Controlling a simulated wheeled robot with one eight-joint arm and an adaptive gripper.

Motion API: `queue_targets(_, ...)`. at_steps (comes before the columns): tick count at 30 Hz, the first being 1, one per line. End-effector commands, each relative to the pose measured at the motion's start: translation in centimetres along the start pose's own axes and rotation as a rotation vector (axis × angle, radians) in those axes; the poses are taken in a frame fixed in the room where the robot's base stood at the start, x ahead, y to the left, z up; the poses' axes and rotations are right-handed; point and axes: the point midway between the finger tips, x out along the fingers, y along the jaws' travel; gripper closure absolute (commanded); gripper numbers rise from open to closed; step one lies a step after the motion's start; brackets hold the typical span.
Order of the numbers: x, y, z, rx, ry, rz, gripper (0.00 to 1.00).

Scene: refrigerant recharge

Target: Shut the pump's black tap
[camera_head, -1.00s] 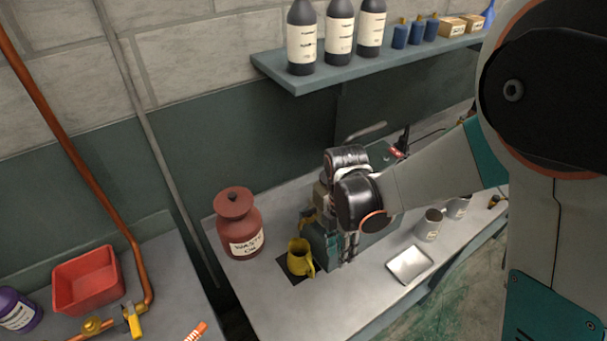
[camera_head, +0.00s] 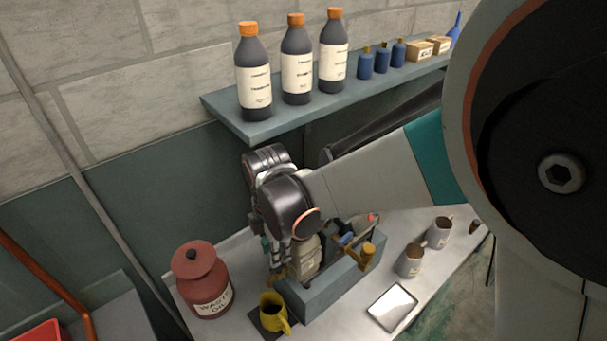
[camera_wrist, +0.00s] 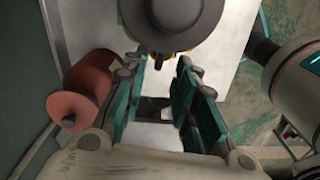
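The pump appears to be the low teal unit (camera_head: 335,288) on the bench. A cream, bottle-like body (camera_head: 306,262) stands at its left end, partly behind my gripper. A brass fitting (camera_head: 369,256) and a small blue part (camera_head: 347,240) show at its right. I cannot make out the black tap. My gripper (camera_head: 278,272) points down over the pump's left end. In the wrist view, the teal fingers of my gripper (camera_wrist: 160,75) are apart with nothing held between them. A grey round body (camera_wrist: 175,18) with brass bits below it lies just beyond the fingers.
A red waste-oil jar (camera_head: 205,290) stands left of the pump; it also shows in the wrist view (camera_wrist: 82,88). Mugs (camera_head: 410,262) and a metal tray (camera_head: 391,306) are to the right. A bottle shelf (camera_head: 225,112) overhangs behind.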

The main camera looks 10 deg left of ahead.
Motion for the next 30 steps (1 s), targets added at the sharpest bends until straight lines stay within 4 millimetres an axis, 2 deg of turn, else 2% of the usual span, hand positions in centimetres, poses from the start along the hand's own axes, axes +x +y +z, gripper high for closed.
queue_targets(1,1.1,0.0,0.0,0.000,0.000,0.000,0.73)
queue_targets(6,3.5,0.0,0.0,0.000,0.000,0.000,0.73)
queue_targets(12,5.6,0.0,0.0,0.000,0.000,-0.001,0.73)
queue_targets(30,5.7,-0.1,0.0,0.000,0.000,-0.001,0.73)
